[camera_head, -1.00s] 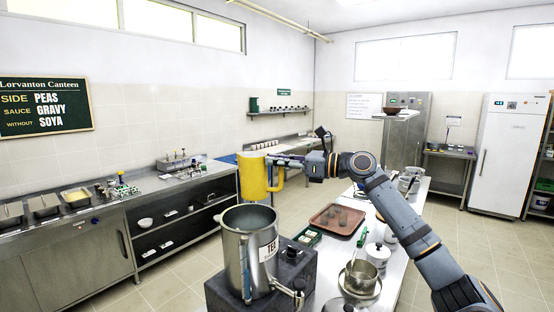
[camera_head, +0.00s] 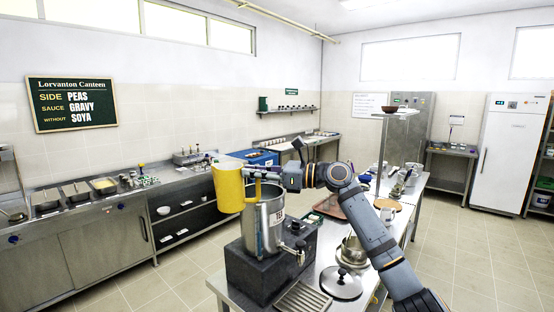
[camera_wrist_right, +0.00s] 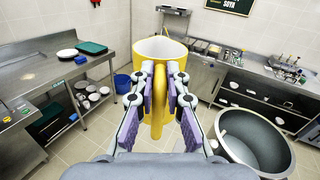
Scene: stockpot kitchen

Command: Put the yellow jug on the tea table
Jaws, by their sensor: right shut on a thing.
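My right gripper (camera_head: 262,174) is shut on the handle of the yellow jug (camera_head: 229,187) and holds it upright in the air. In the head view the jug is just left of the steel urn (camera_head: 270,232) and overlaps its upper left edge. In the right wrist view the fingers (camera_wrist_right: 158,100) close on both sides of the handle, and the jug (camera_wrist_right: 165,50) looks empty. My left gripper is not in view.
A counter with food pans (camera_head: 75,192) runs along the left wall. Open floor (camera_head: 185,275) lies between.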

